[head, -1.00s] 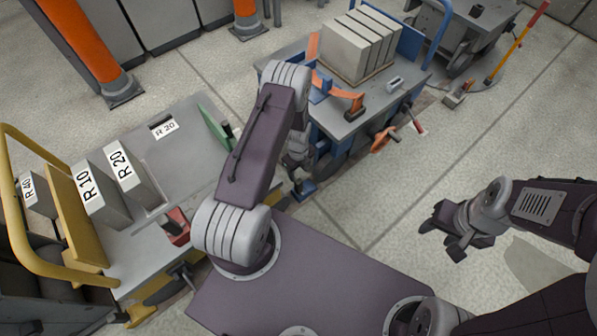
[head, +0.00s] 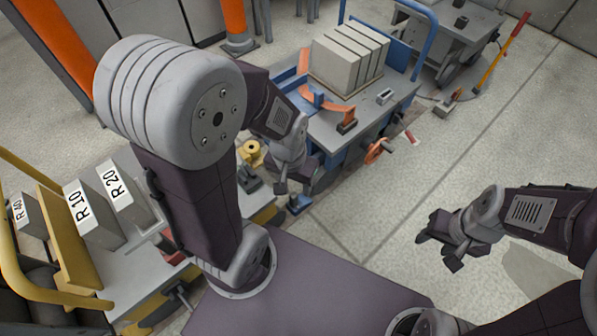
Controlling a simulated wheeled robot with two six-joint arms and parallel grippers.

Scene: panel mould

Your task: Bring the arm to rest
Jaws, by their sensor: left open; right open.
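My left gripper (head: 298,183) hangs at the end of my folded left arm, in the middle of the head view, in front of the blue-framed cart. It is open, with nothing seen in it. The left elbow is raised and large in the picture, hiding part of the grey table at left. My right gripper (head: 438,251) is open and empty at the right, over bare floor.
The grey table (head: 122,268) at left bears blocks marked R 10 (head: 95,215), R 20 (head: 128,195) and R 40 (head: 28,218). The blue-framed cart (head: 372,112) carries several pale slabs (head: 347,62). Floor (head: 400,200) between cart and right arm is clear.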

